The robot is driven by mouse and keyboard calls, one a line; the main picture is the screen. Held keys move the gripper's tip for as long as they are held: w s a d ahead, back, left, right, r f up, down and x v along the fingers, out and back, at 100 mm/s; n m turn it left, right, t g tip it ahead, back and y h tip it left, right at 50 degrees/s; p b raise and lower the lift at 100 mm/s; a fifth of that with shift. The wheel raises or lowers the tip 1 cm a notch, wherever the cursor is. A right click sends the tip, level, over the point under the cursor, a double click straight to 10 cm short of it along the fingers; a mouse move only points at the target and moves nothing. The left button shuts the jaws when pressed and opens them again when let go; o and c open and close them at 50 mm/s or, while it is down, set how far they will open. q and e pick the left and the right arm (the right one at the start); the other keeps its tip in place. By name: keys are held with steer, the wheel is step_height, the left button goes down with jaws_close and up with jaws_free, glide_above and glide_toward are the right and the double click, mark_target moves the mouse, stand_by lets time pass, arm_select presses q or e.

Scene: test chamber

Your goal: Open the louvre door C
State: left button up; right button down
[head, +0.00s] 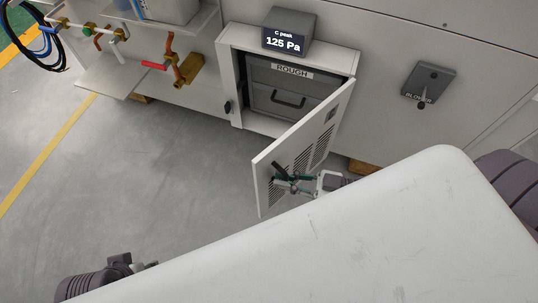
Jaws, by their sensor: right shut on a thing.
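The louvre door C (315,139) is a white panel with slotted vents, hinged at its right side. It stands swung well open, out from the cabinet. My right gripper (286,178) is at the door's outer face near its free edge, shut on the dark door handle (281,171). Behind the door, the opening shows a grey filter box labelled ROUGH (292,71) with a dark pull handle. My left gripper (142,266) is low at the left, over the floor and away from the door; its fingers are too small and partly hidden to read.
A display box (289,31) on the cabinet reads "C peak 125 Pa". A BLOWER switch (428,84) is on the wall at right. Pipes with a red-handled valve (155,65) and a white shelf (112,75) stick out at left. The grey floor (150,170) left of the door is clear.

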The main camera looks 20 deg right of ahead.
steer(key=s+d+n+g+y, duration=0.3)
steer(key=s+d+n+g, duration=0.3)
steer(key=s+d+g, duration=0.4)
steer(key=shift+s+d+n, duration=0.4)
steer(key=shift+s+d, duration=0.45)
steer(key=shift+d, duration=0.35)
steer(key=c, duration=1.2)
jaws_free()
steer(key=d, duration=1.2)
steer(key=shift+s, duration=0.2)
